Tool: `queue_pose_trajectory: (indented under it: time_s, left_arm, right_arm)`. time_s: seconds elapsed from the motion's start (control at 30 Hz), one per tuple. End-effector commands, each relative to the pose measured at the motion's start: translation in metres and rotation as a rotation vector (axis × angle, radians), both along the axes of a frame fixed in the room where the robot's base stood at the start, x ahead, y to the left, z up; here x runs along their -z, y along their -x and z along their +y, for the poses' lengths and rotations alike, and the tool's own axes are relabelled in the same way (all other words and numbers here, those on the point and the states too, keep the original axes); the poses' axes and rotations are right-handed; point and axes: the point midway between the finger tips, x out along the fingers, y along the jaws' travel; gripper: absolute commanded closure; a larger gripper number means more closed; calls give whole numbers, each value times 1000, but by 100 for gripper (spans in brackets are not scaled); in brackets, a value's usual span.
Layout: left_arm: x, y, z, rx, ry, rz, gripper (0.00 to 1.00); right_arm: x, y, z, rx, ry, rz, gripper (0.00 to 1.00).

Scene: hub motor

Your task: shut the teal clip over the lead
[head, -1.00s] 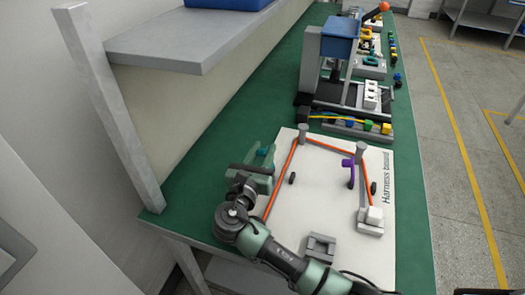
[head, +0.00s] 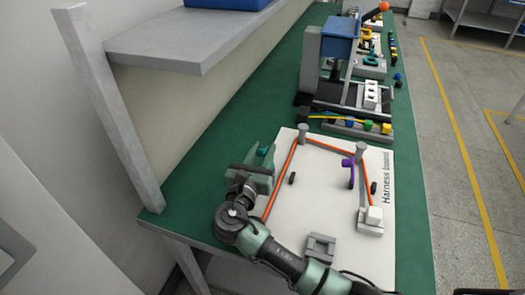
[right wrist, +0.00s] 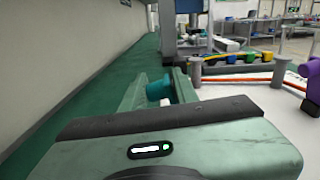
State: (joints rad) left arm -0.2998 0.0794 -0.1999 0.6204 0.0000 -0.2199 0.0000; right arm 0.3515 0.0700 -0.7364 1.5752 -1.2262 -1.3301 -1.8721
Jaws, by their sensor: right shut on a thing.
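The teal clip (head: 263,151) is at the left edge of the white harness board, mostly hidden by my right gripper. My right gripper (head: 264,165) is over the board's left edge and is shut on the clip. In the right wrist view the clip's teal part (right wrist: 158,88) shows between the two fingers (right wrist: 158,92). The orange lead (head: 279,180) runs along the board's left side, just right of the gripper, then around the grey posts at the back. I cannot tell whether the clip is over the lead. My left gripper is not in view.
The harness board (head: 325,205) also bears an upright purple clip (head: 350,172), a white connector (head: 373,216) and a grey block (head: 320,246). A rack with coloured parts (head: 350,125) stands behind. A shelf (head: 185,45) overhangs at the left.

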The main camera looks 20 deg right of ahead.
Motion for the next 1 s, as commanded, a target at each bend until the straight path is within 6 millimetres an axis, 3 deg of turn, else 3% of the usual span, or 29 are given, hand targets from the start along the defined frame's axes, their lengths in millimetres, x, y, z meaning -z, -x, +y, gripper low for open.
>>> queue_pose_trajectory:
  time_s: [0.47,1.0]
  left_arm:
    - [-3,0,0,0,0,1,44]
    - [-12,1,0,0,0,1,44]
  right_arm:
    - [-1,1,4,-16,-45,-23,100]
    - [-7,14,-15,-14,-348,-228,100]
